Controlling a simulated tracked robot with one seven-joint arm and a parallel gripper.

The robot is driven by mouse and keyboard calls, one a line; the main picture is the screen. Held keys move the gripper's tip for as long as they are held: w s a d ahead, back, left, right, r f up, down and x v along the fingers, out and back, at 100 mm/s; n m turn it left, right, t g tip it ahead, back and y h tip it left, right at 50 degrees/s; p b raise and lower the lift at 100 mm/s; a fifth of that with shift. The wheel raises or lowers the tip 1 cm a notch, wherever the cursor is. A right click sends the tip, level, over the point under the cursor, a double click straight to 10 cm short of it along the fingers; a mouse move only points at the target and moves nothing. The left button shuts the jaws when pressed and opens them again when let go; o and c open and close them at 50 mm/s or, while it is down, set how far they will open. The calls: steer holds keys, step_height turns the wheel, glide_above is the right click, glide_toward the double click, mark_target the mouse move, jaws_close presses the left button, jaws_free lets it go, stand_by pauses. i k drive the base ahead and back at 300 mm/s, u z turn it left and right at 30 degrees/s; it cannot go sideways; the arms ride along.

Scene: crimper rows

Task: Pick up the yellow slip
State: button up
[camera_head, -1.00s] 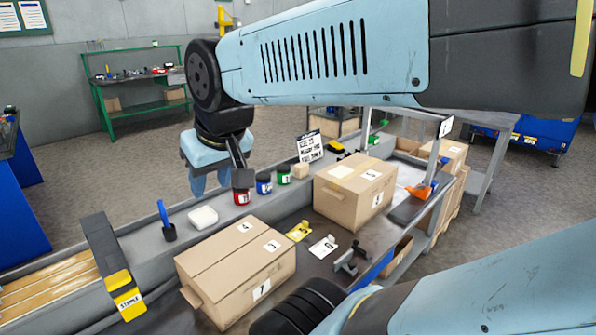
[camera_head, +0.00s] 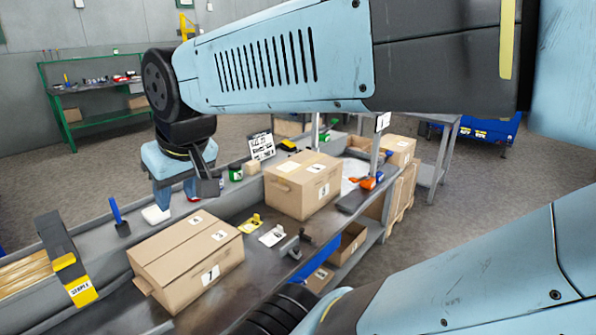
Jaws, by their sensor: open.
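The yellow slip (camera_head: 250,223) is a small yellow card with a dark mark. It lies on the grey bench between the near carton and the far carton, left of a white slip (camera_head: 272,235). My gripper (camera_head: 208,187) hangs at the end of my arm, left of and behind the yellow slip in the picture, above the back part of the bench. It is open, and nothing shows in it. It is clearly apart from the slip. Its fingers are small and dark here, and they partly cover the containers behind.
A near carton (camera_head: 186,260) and a far carton (camera_head: 302,186) flank the slips. Dark metal brackets (camera_head: 296,245) stand right of the white slip. A green-labelled jar (camera_head: 236,173), a white block (camera_head: 155,214) and a blue-handled tool (camera_head: 117,216) stand along the back.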

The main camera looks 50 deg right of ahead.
mark_target(248, 226)
steer(key=u, duration=0.6)
steer(key=k, duration=1.4)
steer(key=z, duration=1.6)
steer(key=i, duration=1.7)
